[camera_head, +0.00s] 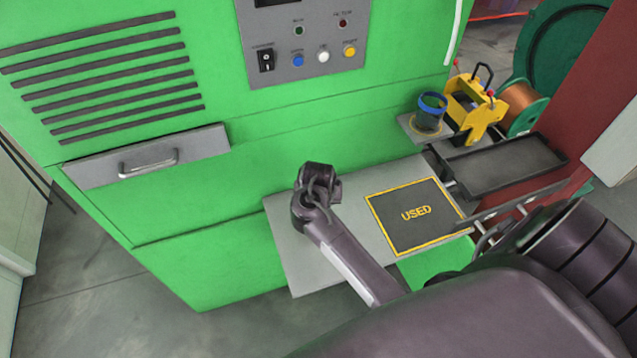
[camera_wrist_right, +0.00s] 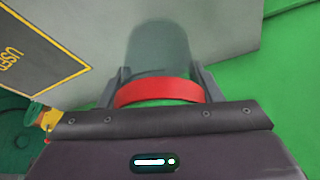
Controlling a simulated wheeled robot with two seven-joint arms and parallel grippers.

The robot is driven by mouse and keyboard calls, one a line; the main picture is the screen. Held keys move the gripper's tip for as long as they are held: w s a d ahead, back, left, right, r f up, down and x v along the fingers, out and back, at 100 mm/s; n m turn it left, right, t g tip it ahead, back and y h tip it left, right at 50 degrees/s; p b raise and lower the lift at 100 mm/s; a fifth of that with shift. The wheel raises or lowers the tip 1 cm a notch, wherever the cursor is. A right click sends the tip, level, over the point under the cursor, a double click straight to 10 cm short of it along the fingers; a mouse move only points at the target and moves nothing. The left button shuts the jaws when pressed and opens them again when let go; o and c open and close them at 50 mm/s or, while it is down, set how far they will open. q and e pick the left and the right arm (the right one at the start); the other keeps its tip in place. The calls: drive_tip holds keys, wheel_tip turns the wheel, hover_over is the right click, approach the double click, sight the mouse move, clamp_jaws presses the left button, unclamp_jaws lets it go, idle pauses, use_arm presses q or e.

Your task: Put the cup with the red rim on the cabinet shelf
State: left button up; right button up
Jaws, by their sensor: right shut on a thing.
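The cup with the red rim (camera_wrist_right: 160,92) is between the fingers of my right gripper (camera_wrist_right: 160,76) in the right wrist view. Its dark translucent body (camera_wrist_right: 162,48) points away from the gripper, over a grey surface; I cannot tell if it touches it. In the head view my right arm's end (camera_head: 317,190) is above the left part of a grey shelf (camera_head: 298,255) on the green cabinet (camera_head: 230,190). The cup is hidden there by my arm. My left gripper is out of view.
A dark mat marked USED (camera_head: 415,213) lies on the right part of the shelf. A blue-rimmed cup (camera_head: 432,108), a yellow holder (camera_head: 470,108) and a black tray (camera_head: 505,165) are farther right. A drawer (camera_head: 148,158) and control panel (camera_head: 305,40) are on the cabinet front.

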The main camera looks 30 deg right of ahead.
drive_tip(key=shift+s+f, duration=0.15)
drive_tip(key=shift+f, duration=0.5)
wheel_tip(320, 180, down, 4)
drive_tip(key=shift+r, duration=0.25)
drive_tip(key=shift+f, duration=0.3)
drive_tip(key=shift+b, duration=0.3)
drive_tip(key=o, duration=1)
drive_tip(key=shift+f, duration=0.15)
drive_tip(key=shift+c, duration=0.2)
